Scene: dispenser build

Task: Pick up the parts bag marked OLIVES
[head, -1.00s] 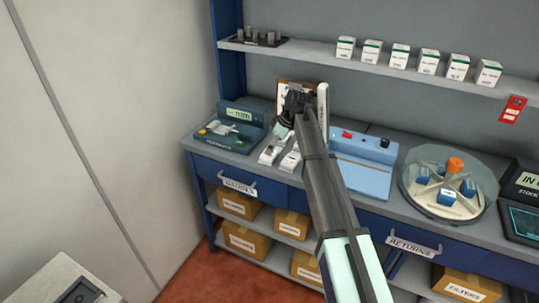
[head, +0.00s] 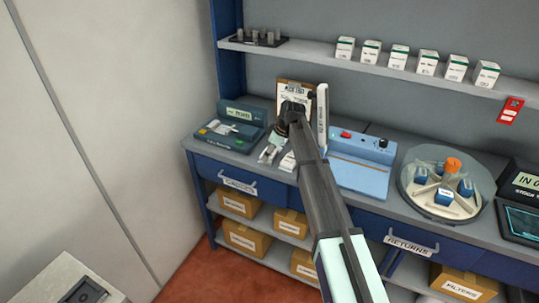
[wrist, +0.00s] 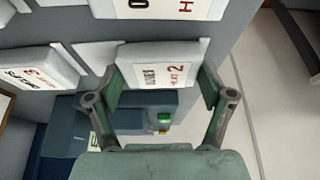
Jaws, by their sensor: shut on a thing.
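My gripper (wrist: 161,84) is shut on a white parts bag (wrist: 150,77) in the wrist view, with one finger at each side of it. Its label has a short black word that could be OLIVES, too blurred to be sure, beside red print with a 2. Whether the bag touches the counter I cannot tell.
A second white bag (wrist: 38,68) lies left of the held one; another labelled white thing (wrist: 165,8) is at the top edge. A dark scale-like device (head: 232,128) stands left, a blue device (head: 362,170) right. A clipboard (head: 293,94) stands behind.

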